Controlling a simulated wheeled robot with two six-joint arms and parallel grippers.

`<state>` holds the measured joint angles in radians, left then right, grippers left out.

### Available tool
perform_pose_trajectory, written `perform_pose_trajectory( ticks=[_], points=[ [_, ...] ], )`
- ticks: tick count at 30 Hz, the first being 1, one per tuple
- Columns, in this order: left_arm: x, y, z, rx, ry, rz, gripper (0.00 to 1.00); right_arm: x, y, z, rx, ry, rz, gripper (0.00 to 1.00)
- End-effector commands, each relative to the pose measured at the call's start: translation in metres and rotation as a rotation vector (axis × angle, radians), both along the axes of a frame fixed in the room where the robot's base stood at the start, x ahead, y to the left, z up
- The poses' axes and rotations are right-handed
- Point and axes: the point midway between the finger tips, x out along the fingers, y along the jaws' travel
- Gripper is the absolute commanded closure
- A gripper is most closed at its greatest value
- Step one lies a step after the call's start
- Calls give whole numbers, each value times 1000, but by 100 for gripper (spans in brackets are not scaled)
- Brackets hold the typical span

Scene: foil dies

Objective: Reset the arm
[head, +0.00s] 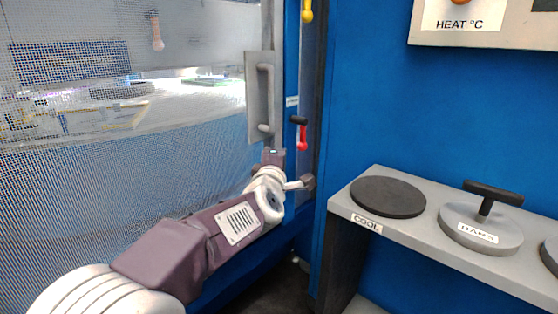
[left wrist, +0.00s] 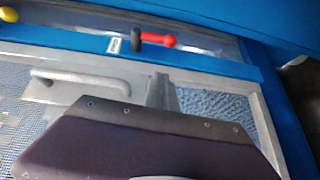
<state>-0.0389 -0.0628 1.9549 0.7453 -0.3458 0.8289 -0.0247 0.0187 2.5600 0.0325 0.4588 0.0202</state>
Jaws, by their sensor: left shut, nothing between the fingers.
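My left arm reaches in from the lower left of the head view. My left gripper (head: 272,156) is in front of the mesh door (head: 215,170), just below the door's grey pull handle (head: 264,97). In the left wrist view the fingers of the left gripper (left wrist: 162,92) are together with nothing between them. The pull handle (left wrist: 80,82) lies to their left there, apart from them. My right gripper is in neither view.
A red-and-black lever (head: 301,135) and a yellow knob (head: 307,12) are on the blue frame right of the door. A grey shelf (head: 420,232) holds a dark disc (head: 388,197) by the COOL label and a BARS lid (head: 480,230). A HEAT panel (head: 485,32) hangs above.

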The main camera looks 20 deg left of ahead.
Motion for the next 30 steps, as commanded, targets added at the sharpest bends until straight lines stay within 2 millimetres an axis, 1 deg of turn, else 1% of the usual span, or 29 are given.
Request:
perform_pose_trajectory(
  ticks=[1, 5, 17, 19, 20, 22, 23, 24, 25, 26, 27, 29, 30],
  points=[
    [-5, -1, 1, 0, 0, -1, 100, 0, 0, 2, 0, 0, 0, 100],
    [-11, -2, -1, 1, 1, -1, 100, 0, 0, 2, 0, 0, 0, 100],
    [-11, -2, -1, 1, 1, 0, 100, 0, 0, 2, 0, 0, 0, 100],
    [-9, 0, -6, 1, 11, 3, 100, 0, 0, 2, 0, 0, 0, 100],
    [-8, 0, -13, 2, 27, 5, 100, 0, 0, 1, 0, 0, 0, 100],
    [-9, -2, -47, 35, 102, -10, 100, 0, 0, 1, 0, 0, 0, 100],
    [-11, -5, -68, 61, 156, -32, 100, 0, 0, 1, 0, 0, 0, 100],
    [-16, -12, -100, 118, 244, -77, 100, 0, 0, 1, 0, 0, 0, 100],
    [-23, -18, -126, 170, 320, -121, 100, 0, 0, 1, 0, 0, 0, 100],
    [-31, -25, -153, 228, 399, -171, 100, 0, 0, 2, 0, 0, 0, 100],
    [-46, -32, -187, 308, 503, -245, 100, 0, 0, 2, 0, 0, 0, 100],
    [-72, -42, -232, 422, 644, -360, 100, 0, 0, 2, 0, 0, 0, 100],
    [-91, -46, -259, 493, 733, -439, 100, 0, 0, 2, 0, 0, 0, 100]
  ],
)
